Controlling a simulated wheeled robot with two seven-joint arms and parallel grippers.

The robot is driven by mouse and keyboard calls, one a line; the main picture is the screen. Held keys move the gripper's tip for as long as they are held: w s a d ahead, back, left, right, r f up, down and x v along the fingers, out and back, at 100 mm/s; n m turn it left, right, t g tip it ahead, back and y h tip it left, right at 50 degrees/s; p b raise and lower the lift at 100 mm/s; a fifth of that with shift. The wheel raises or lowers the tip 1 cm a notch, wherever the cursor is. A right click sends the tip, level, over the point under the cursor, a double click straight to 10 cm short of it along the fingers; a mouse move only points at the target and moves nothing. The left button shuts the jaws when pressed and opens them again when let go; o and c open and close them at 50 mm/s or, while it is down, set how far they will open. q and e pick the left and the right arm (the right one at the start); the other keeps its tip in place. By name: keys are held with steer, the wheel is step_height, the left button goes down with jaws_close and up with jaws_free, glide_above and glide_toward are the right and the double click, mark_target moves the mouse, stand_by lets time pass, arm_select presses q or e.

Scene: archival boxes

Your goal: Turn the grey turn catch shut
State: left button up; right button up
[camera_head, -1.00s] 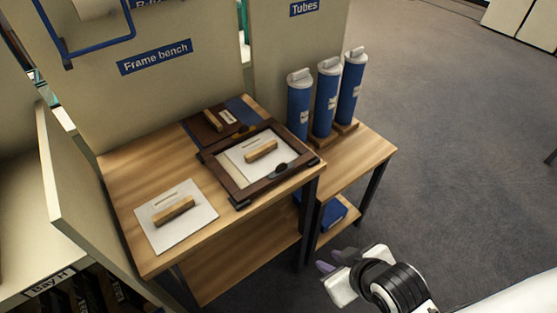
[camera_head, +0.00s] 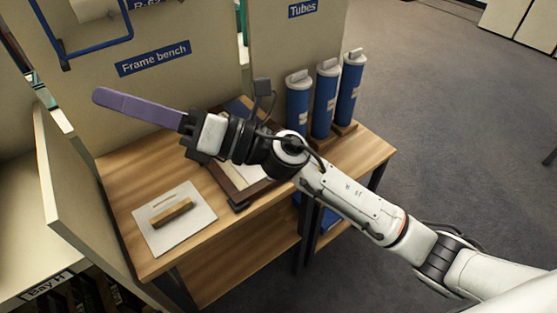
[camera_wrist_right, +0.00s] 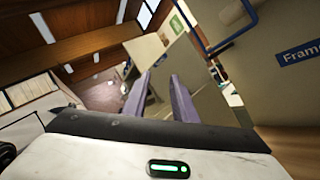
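The dark wooden frame (camera_head: 228,180) lies on the frame bench, mostly covered by my right arm in the head view. I cannot make out the grey turn catch now; the arm covers much of the frame's rim. My right gripper (camera_head: 100,97) is raised above the bench, its purple fingers pointing left, well to the left of the frame. In the right wrist view the two fingers (camera_wrist_right: 160,80) stand apart with nothing between them. My left gripper is not in view.
A white board (camera_head: 155,235) with a wooden block (camera_head: 171,212) lies at the bench's front left. Blue tubes (camera_head: 324,100) stand at the bench's right. A panel (camera_head: 62,200) borders the left side. Bare wood (camera_head: 125,180) shows left of the frame.

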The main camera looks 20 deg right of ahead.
step_height(320, 180, down, 13)
steer(key=s+n+g+h, duration=0.1)
steer(key=n+g+h, duration=0.75)
steer(key=n, duration=0.55)
steer(key=w+d+f+n+h, duration=0.15)
steer(key=d+h, duration=0.25)
steer(key=d, duration=0.4)
steer(key=w+d+f+n+h, duration=0.1)
steer(key=w+d+h, duration=0.25)
steer(key=d, duration=0.45)
steer(key=w+d+f+n+h, duration=0.1)
steer(key=w+d+f+h, duration=0.1)
steer(key=d+h, duration=0.45)
steer(key=f, duration=0.3)
steer(key=d+f+y+p, duration=0.1)
steer(key=f, duration=0.2)
steer(key=f+y, duration=0.1)
steer(key=f, duration=0.1)
steer(key=shift+d+f+m, duration=0.25)
steer(key=shift+f, duration=0.15)
